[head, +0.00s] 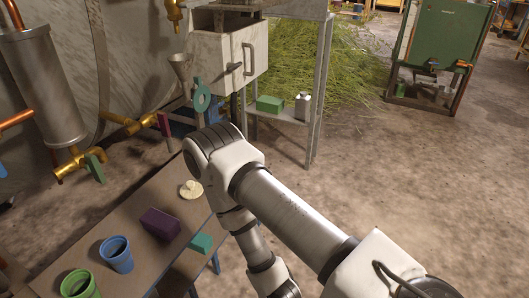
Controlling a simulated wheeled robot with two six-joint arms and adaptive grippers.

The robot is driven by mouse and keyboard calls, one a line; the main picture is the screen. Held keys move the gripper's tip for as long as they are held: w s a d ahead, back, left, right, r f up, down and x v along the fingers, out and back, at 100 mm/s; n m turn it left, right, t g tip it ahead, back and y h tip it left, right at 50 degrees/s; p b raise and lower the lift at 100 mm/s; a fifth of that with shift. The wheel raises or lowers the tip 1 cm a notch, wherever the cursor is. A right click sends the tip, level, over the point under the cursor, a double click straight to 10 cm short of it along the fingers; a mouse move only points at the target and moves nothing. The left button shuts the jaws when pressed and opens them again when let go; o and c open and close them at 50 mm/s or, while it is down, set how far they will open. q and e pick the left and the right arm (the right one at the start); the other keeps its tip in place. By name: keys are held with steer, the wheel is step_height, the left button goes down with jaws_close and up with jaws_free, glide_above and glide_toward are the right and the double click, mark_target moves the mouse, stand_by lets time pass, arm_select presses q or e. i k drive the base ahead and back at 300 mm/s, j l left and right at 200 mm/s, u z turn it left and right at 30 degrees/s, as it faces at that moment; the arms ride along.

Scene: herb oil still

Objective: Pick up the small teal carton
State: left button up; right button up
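A small teal carton (200,243) lies at the right side of the work table (132,205), just right of a dark purple box (160,224). I cannot tell whether it sits fully on the table top. One of my arms comes in from the lower right, bends above the table's far end and runs back down to the bottom edge, passing close to the right of the carton. Its gripper is not in view. My other arm and gripper are not in view either.
A blue cup (116,254), a green cup (79,284) and a cream round item (191,189) stand on the table. A green box (270,103) and white bottle (302,105) stand on a shelf beyond. Brass pipework (130,122) is at the left. Open floor lies right.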

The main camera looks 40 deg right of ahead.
mark_target(203, 242)
steer(key=i+l+u, duration=0.1)
steer(key=l+u, duration=0.15)
steer(key=l, duration=0.9)
steer(key=l+u, duration=0.25)
steer(key=l, duration=0.95)
steer(key=k+l+u, duration=0.1)
steer(key=l+u, duration=0.15)
steer(key=l, duration=0.9)
